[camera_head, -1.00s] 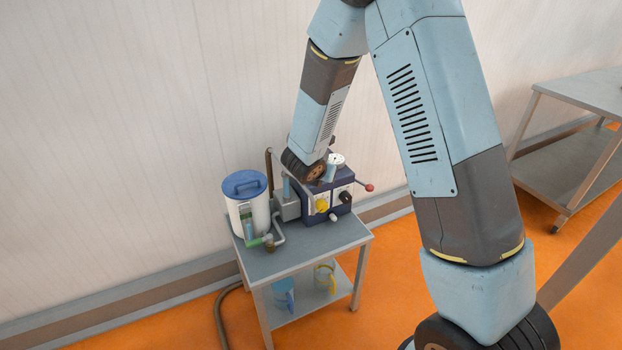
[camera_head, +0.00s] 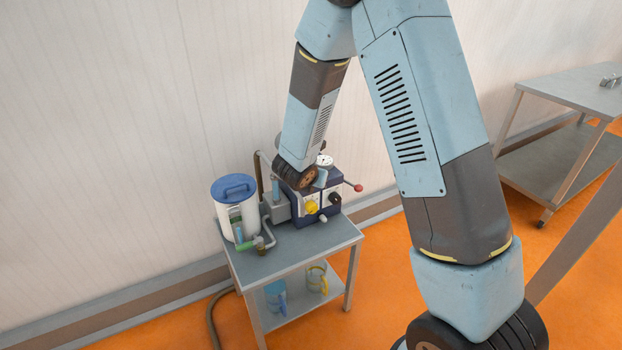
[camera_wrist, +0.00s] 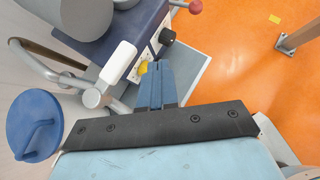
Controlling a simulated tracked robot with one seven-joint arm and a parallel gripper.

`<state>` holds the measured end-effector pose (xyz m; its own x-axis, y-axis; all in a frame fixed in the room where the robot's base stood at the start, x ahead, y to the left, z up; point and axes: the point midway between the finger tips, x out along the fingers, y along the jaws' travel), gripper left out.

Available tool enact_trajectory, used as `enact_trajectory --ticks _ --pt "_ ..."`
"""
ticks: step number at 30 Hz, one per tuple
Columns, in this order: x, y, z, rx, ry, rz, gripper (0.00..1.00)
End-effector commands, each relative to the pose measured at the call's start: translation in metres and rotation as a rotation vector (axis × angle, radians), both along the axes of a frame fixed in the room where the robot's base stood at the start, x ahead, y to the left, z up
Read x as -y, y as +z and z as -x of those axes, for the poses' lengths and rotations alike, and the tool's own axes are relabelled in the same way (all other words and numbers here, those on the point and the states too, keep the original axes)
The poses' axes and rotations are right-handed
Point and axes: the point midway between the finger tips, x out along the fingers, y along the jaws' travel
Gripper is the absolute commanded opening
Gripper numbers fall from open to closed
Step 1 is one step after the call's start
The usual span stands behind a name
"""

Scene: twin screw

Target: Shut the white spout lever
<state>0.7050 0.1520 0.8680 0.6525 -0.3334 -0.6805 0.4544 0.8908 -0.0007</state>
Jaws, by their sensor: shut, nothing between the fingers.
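The white lever (camera_wrist: 118,62) is a short pale handle at the front of the dark blue machine (camera_head: 312,218). In the wrist view it lies left of my gripper (camera_wrist: 157,105), beside the yellow knob (camera_wrist: 143,69). My gripper's blue fingers are together and empty, pointing toward the machine's knobs. A gap shows between them and the white lever, though depth is hard to judge. In the head view my wrist is over the machine and hides part of it.
A blue-lidded white container (camera_head: 235,207) stands left of the machine, with a metal pipe (camera_wrist: 91,97) between. A red-ball lever (camera_head: 357,187) sticks out right. Jugs (camera_head: 276,297) stand on the lower shelf. Another table (camera_head: 545,85) is at the right.

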Motion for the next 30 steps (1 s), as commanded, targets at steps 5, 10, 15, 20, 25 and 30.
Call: enact_trajectory --ticks 5,10,15,20,25,30 --pt "0.011 0.01 0.021 0.002 -0.002 -0.002 0.0" --pt "0.014 0.027 0.038 0.002 0.004 -0.001 0.0" --pt "0.02 0.043 0.055 0.002 0.005 -0.001 0.0" --pt "0.025 0.056 0.068 0.001 0.007 -0.001 0.0" --pt "0.029 0.064 0.077 -0.001 0.006 -0.001 0.0" --pt "0.03 0.067 0.08 0.0 0.007 0.0 0.0"
